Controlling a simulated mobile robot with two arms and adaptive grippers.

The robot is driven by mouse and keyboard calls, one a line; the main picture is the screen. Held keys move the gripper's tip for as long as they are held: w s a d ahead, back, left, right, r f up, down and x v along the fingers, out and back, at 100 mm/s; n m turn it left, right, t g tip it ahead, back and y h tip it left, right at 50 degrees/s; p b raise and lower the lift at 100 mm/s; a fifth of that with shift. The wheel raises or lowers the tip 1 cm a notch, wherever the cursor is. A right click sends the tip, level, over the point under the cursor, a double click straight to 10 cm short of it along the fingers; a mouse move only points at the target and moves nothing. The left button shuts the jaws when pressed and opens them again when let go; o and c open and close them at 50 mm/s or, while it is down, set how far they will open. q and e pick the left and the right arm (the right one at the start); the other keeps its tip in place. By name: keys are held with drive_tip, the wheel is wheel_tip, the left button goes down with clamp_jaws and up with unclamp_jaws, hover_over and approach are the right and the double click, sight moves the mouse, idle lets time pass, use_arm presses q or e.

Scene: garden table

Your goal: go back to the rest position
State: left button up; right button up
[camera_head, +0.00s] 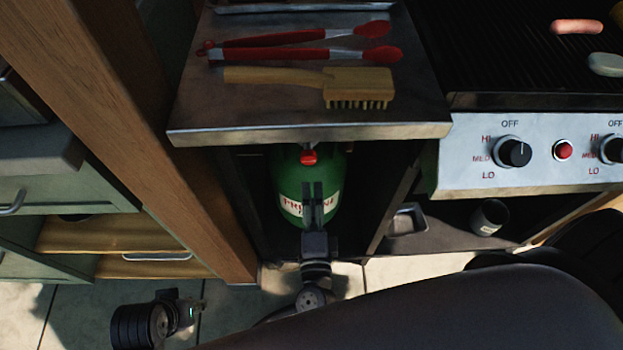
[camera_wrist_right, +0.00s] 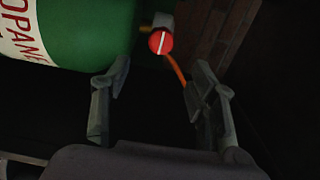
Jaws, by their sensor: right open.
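My right gripper (camera_head: 313,205) is in front of the green propane tank (camera_head: 287,185) in the cabinet under the grill's side shelf. In the right wrist view its two fingers (camera_wrist_right: 158,95) are spread apart with nothing between them. The tank's red valve knob (camera_head: 309,157) sits above the fingers in the head view; it also shows in the right wrist view (camera_wrist_right: 160,42), beyond the fingers and apart from them. My left gripper (camera_head: 188,309) shows small at the lower left, low over the tiled floor; its fingers are not clear.
The steel side shelf (camera_head: 190,125) overhangs the cabinet and holds red tongs (camera_head: 300,53) and a wooden brush (camera_head: 357,85). A wooden post (camera_head: 150,130) stands left. The grill's knob panel (camera_head: 540,155) is right. A cup (camera_head: 489,217) lies in the lower compartment. An orange hose (camera_wrist_right: 176,72) hangs near the knob.

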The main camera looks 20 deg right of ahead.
drive_tip(key=shift+v, duration=0.9)
